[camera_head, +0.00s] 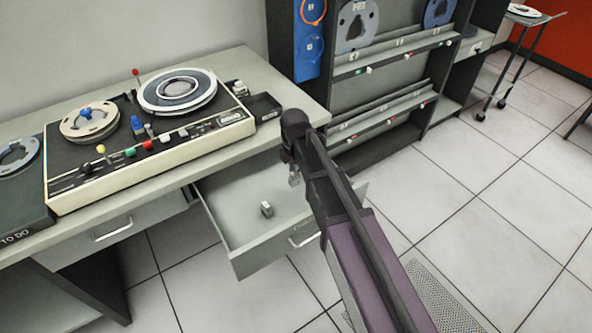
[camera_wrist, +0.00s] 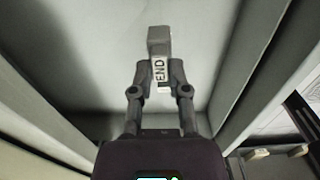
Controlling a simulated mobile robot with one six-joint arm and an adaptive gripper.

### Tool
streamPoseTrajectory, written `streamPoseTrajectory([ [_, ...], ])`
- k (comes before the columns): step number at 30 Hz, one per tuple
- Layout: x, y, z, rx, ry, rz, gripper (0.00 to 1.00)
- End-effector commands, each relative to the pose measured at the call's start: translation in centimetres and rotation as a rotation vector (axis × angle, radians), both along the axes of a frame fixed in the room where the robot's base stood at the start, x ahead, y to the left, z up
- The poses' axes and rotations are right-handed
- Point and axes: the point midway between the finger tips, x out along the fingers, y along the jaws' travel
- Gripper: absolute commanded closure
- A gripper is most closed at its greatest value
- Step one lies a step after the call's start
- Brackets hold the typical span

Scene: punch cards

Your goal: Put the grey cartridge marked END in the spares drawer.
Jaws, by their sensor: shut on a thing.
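The grey cartridge (camera_wrist: 160,45) has a pale label reading END and shows in the wrist view between my fingertips. My gripper (camera_wrist: 160,78) is shut on it. In the head view my gripper (camera_head: 294,178) is mostly hidden by my arm and hangs over the pulled-out drawer (camera_head: 226,222) under the desk. The wrist view shows the pale drawer floor beneath the cartridge and walls on both sides. I cannot tell whether the cartridge touches the floor. A small grey block (camera_head: 266,209) also shows in the drawer in the head view; its marking is unreadable.
A tape deck (camera_head: 150,140) with two reels stands on the desk (camera_head: 285,98) above the drawer. A dark box (camera_head: 262,107) lies beside it. A closed drawer (camera_head: 118,230) is at left.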

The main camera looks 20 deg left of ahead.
Motion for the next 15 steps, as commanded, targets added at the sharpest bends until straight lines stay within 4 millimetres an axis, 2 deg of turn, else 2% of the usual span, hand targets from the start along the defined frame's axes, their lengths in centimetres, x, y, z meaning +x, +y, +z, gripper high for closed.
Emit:
streamPoseTrajectory([
  [1, 0.0, 0.0, -0.8, 0.0, 0.0, 0.0, 1.0],
  [6, 0.0, 0.0, -1.9, 0.0, 0.0, 0.0, 1.0],
  [15, 0.0, 0.0, -2.7, 0.0, 0.0, 0.001, 1.0],
])
